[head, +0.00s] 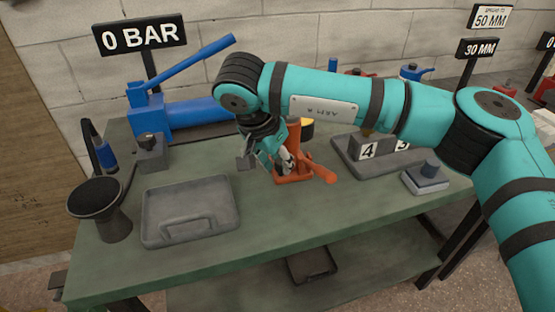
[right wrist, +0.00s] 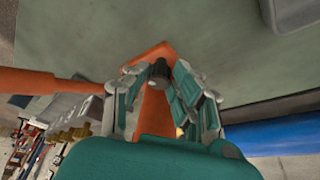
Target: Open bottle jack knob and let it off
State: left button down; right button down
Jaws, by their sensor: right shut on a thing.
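The orange bottle jack (head: 294,135) stands on the green bench, right of the grey tray, with its orange handle (head: 322,173) slanting toward the front right. My right gripper (head: 285,163) is low at the left front of the jack. In the right wrist view the jack's orange base (right wrist: 154,120) lies between the fingers, and the dark release knob (right wrist: 159,72) sits between the fingertips. The right gripper (right wrist: 158,80) is shut on this knob. The knob is hidden by the fingers in the head view. My left gripper is not in view.
A grey tray (head: 160,238) and a dark cup-shaped stand (head: 98,203) are at the left. A blue pump (head: 152,112) with a raised lever stands behind, by a "0 BAR" sign (head: 140,35). A numbered grey block (head: 368,151) and a small grey device (head: 426,180) are at the right.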

dwell(0.3)
jog(key=shift+d+n, duration=0.1)
jog(key=shift+n, duration=0.7)
jog(key=shift+n+t+y+b, duration=0.3)
jog(key=shift+n+y+b, duration=0.1)
jog(key=shift+n, duration=0.3)
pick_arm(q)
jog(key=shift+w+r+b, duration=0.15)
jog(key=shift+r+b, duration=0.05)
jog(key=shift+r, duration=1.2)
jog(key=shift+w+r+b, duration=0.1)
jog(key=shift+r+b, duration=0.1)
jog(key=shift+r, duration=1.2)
pick_arm(e)
jog(key=shift+s+d+n+y, duration=0.15)
jog(key=shift+n+y, duration=0.3)
jog(key=shift+n, duration=0.65)
jog(key=shift+w+d+n+y, duration=0.1)
jog(key=shift+n+y, duration=0.35)
jog(key=shift+n, duration=0.65)
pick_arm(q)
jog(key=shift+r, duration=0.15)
pick_arm(e)
jog(key=c, duration=1.1)
grip_release()
